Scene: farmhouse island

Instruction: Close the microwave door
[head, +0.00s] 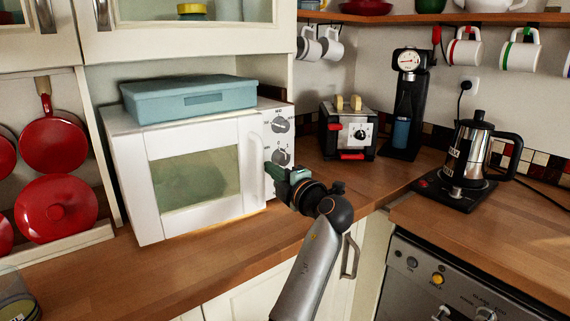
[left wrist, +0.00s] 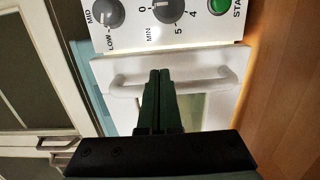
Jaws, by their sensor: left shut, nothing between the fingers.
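The white microwave (head: 122,180) stands on the wooden counter at the left, with its control knobs at the right of its front. Its door (head: 215,133) with a glass window lies close to the front. I cannot tell whether a small gap is left at its edge. The white door handle (head: 255,168) also shows in the left wrist view (left wrist: 205,83). My left gripper (head: 272,171) is shut and empty, with its fingertips at the handle. In the left wrist view the fingers (left wrist: 157,75) cover the middle of the handle; contact is unclear. My right gripper is out of view.
A blue box (head: 190,98) lies on top of the microwave. A toaster (head: 347,133), a black coffee device (head: 405,115) and a moka pot (head: 470,150) stand to the right. Red pans (head: 55,145) hang at the left. The counter before the microwave (head: 100,270) is clear.

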